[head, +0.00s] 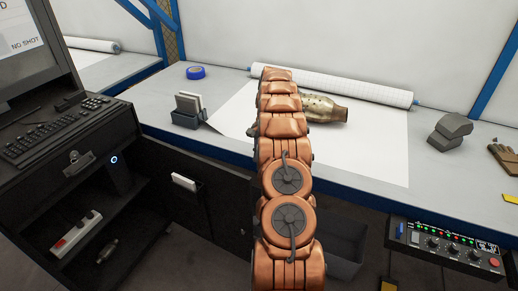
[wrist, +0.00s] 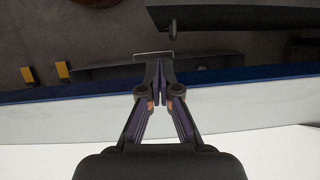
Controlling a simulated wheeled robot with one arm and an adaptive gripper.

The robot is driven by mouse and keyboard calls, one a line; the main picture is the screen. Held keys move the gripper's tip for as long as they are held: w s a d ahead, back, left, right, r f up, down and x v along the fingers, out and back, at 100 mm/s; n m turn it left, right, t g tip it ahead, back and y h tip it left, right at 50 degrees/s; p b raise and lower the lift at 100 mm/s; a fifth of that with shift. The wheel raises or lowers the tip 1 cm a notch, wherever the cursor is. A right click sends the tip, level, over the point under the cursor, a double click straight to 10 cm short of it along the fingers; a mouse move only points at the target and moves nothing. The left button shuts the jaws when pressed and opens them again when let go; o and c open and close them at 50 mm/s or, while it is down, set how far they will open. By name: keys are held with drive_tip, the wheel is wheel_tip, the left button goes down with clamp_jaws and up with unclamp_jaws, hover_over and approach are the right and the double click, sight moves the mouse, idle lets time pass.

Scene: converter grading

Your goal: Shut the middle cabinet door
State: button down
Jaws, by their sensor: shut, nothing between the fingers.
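In the head view, a dark cabinet panel (head: 165,165) with a white item in a holder (head: 184,182) stands under the workbench, left of my arm. I cannot tell whether it is the middle door or how far open it is. In the wrist view, my gripper (wrist: 155,72) is shut and empty, its fingertips reaching past the bench edge. A dark panel (wrist: 215,67) lies just beyond the fingertips, with a pale bracket-like bar (wrist: 154,56) close to them; contact is unclear. Another dark panel (wrist: 240,18) with a small handle-like part is farther off. My arm hides my gripper in the head view.
The workbench (head: 375,165) carries a catalytic converter (head: 322,108), paper roll (head: 340,87), blue tape (head: 196,72), grey block (head: 450,131) and glove (head: 503,158). A control box (head: 445,245) hangs at its front right. A computer cart (head: 70,165) stands left. Yellow blocks (wrist: 63,72) show in the wrist view.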

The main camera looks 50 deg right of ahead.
drive_tip(key=a+f, duration=0.1)
drive_tip(key=a+p, duration=0.1)
drive_tip(key=a, duration=0.1)
drive_tip(key=s+a+f+p, duration=0.1)
drive_tip(key=a, duration=0.1)
drive_tip(key=shift+f, duration=0.35)
drive_tip(key=shift+s+a, duration=0.1)
idle(0.5)
